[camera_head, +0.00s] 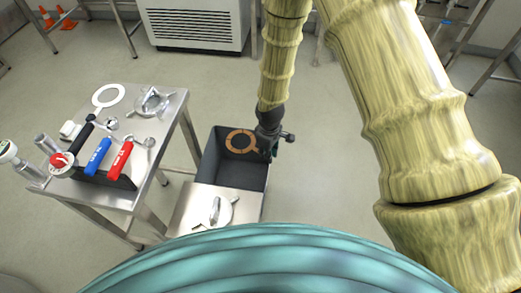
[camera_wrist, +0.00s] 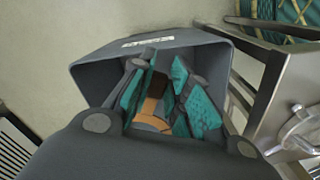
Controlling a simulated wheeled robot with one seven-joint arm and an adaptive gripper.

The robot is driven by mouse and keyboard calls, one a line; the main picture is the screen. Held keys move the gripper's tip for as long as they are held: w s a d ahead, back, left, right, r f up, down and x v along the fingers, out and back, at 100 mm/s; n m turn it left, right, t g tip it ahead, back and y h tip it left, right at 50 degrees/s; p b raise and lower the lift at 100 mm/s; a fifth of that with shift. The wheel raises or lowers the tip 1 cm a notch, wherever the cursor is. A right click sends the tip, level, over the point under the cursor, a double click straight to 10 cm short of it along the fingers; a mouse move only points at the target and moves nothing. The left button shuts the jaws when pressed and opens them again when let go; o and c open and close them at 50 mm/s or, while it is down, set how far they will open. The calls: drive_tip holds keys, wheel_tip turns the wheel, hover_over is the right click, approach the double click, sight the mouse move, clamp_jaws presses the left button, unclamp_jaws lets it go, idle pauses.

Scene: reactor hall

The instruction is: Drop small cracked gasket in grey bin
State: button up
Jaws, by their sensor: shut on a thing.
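The small gasket (camera_head: 230,136) is a flat orange-brown ring with darker marks and a short tab on its right side. My gripper (camera_head: 267,151) is shut on the gasket by that tab. The grey bin (camera_head: 235,177) is a dark open box, and the ring shows over its opening in the head view. In the wrist view, the teal-padded fingers of my gripper (camera_wrist: 164,66) point into the bin (camera_wrist: 205,62), with part of the orange gasket (camera_wrist: 150,108) between them. The fingers hide the rest of it. Its exact height against the rim is hard to tell.
A metal table (camera_head: 168,128) left of the bin holds a white ring (camera_head: 108,96), a valve-like part (camera_head: 152,101), and blue (camera_head: 98,156) and red (camera_head: 120,160) handled tools. A lower metal surface (camera_head: 185,212) in front of the bin bears another metal part (camera_head: 215,211). Floor right of the bin is clear.

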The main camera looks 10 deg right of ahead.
drive_tip(key=w+a+f+n+b, duration=0.2)
drive_tip(key=f+n+b, duration=0.3)
drive_tip(key=b, duration=0.3)
drive_tip(key=shift+w+f, duration=0.5)
drive_tip(key=shift+w, duration=0.3)
drive_tip(key=o, duration=0.9)
wheel_tip(320, 180, up, 6)
drive_tip(key=p, duration=0.5)
